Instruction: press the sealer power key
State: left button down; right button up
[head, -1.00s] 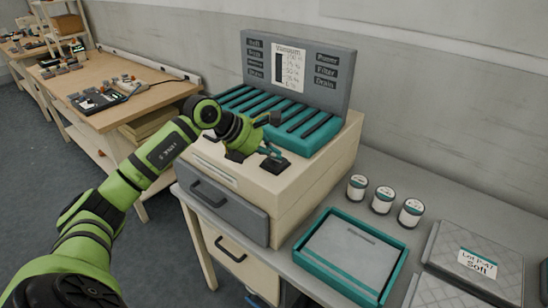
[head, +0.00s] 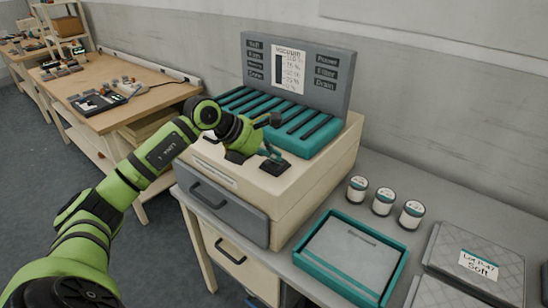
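The sealer (head: 312,188) is a cream machine with a teal slatted top (head: 310,139) and a grey upright panel (head: 345,75). Dark labelled keys stand in a column on each side of the panel's white vacuum gauge. The top right key (head: 327,59) seems to read "Power", but the lettering is small. My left gripper (head: 262,150) is over the front of the sealer's top, below and left of the panel and apart from its keys. Dark parts and a small teal piece crowd around its tip, so its opening is unclear. My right gripper is out of view.
Three small labelled jars (head: 383,201) stand right of the sealer. A teal-rimmed tray (head: 300,262) and quilted grey pads (head: 473,258) lie on the grey bench. A wooden table (head: 150,99) with small equipment stands at the left.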

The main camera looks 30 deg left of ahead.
aim_at(273, 163)
pick_arm(q)
jog(key=shift+r+p, duration=1.75)
jog(key=shift+r, duration=1.25)
